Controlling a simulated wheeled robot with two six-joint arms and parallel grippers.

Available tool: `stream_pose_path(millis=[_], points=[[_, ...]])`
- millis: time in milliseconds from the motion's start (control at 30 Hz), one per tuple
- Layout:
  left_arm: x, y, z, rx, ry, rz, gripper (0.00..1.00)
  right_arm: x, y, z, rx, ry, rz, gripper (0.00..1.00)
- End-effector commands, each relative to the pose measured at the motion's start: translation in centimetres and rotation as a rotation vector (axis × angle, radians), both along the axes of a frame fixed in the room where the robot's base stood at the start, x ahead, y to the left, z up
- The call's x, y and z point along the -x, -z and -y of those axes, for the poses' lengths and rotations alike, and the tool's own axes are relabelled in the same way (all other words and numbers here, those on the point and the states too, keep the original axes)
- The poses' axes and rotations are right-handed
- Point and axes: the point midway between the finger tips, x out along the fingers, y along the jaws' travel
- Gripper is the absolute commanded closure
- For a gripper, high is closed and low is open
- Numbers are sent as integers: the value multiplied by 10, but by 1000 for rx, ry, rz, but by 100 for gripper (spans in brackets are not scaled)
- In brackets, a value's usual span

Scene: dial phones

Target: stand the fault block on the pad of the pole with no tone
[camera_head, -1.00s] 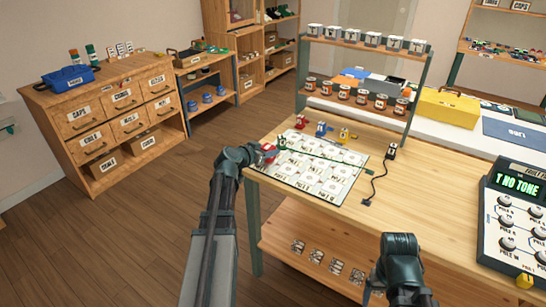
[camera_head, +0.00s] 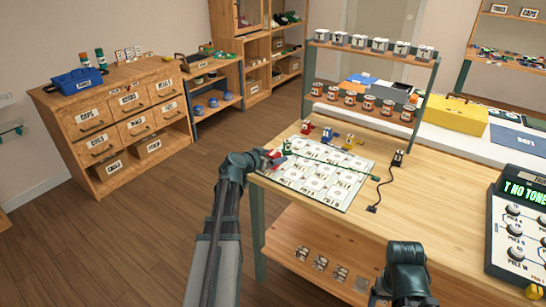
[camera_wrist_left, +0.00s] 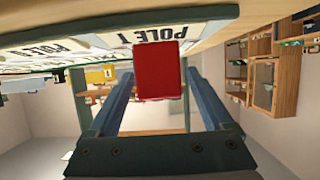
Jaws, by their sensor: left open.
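A red block (camera_head: 273,155) stands at the near left corner of the white board (camera_head: 330,208), whose squares are pads. In the left wrist view the red block (camera_wrist_left: 158,70) is between my open left fingers, with a gap on each side. My left gripper (camera_head: 266,160) is at that corner.
Small red (camera_head: 307,127), blue (camera_head: 326,135) and yellow (camera_head: 349,143) pieces stand behind the board. A black-topped piece with a cord (camera_head: 397,158) stands right of it. A thin dark line crosses the board. A two-tier rack (camera_head: 425,95) is behind.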

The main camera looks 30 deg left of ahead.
Motion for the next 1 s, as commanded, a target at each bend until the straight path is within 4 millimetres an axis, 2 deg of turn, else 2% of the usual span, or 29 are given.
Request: stream_pose_path(millis=[300,500,700,1000], points=[[59,-28,-3,0,-3,0,16,0,-28,0,0,0,0,18],[91,-40,-6,0,-2,0,16,0,-40,0,0,0,0,18],[108,-46,-8,0,-1,0,16,0,-46,0,0,0,0,18],[111,-46,-9,0,0,0,16,0,-46,0,0,0,0,18]])
